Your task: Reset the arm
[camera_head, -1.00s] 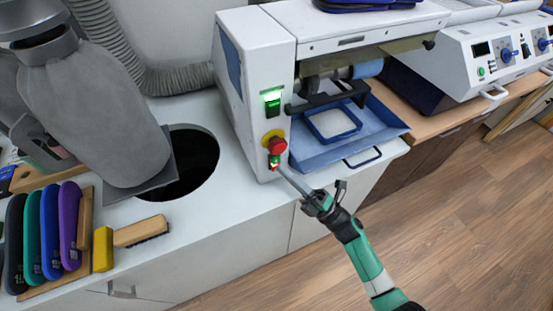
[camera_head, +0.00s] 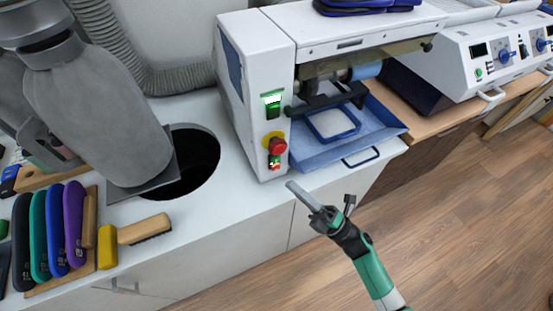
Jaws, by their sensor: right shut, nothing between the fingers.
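My right gripper (camera_head: 302,196) is in front of the white machine (camera_head: 262,100), over the front edge of the white counter. Its fingers are shut with nothing between them, and they point up and left. The fingertips are apart from the red emergency-stop button (camera_head: 277,146) and the small red-and-green switch (camera_head: 274,162) on the machine's front corner. A green lit switch (camera_head: 273,104) shows above them. My left gripper is not in view.
A blue tray (camera_head: 345,143) sits in the machine's opening. A grey bag (camera_head: 95,115) stands beside a round counter hole (camera_head: 196,160). The wooden floor (camera_head: 470,230) at right is clear.

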